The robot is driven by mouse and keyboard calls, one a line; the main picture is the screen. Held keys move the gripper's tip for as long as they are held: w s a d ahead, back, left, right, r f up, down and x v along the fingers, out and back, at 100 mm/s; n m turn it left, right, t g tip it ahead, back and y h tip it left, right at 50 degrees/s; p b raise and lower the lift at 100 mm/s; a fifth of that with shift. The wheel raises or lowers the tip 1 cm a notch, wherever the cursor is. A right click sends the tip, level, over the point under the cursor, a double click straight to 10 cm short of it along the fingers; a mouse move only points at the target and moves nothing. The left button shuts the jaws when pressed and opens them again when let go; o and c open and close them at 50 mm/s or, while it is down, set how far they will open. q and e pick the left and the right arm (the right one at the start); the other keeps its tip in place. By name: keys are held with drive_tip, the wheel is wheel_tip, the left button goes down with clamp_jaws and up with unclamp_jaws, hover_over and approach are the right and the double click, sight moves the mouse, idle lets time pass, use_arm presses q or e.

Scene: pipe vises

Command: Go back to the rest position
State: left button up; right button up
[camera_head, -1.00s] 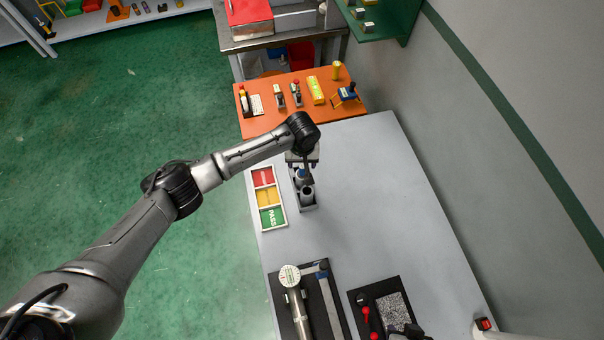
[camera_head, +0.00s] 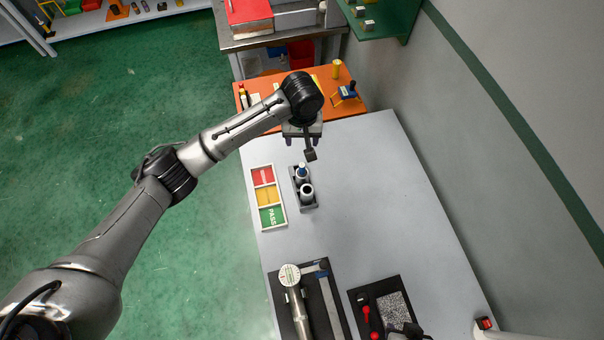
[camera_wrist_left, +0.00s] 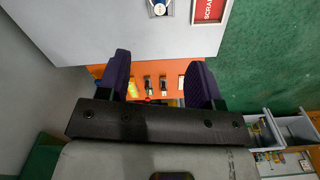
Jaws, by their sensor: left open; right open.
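My left gripper (camera_head: 303,138) is at the end of the arm from the left, above the far part of the grey table (camera_head: 370,200). It is open and empty, with its two dark fingers (camera_wrist_left: 160,62) spread apart in the left wrist view. A small grey holder (camera_head: 305,207) stands on the table below and nearer than the gripper. The gripper is apart from both. My right gripper is not visible.
A red, yellow and green sorting tray (camera_head: 281,221) lies left of the holder. A gauge fixture (camera_head: 290,276) and a black mat (camera_head: 361,297) with red-handled parts are at the near edge. An orange board (camera_head: 255,128) with tools lies beyond.

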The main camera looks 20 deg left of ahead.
use_arm(q)
drive_tip(key=shift+r, duration=0.85)
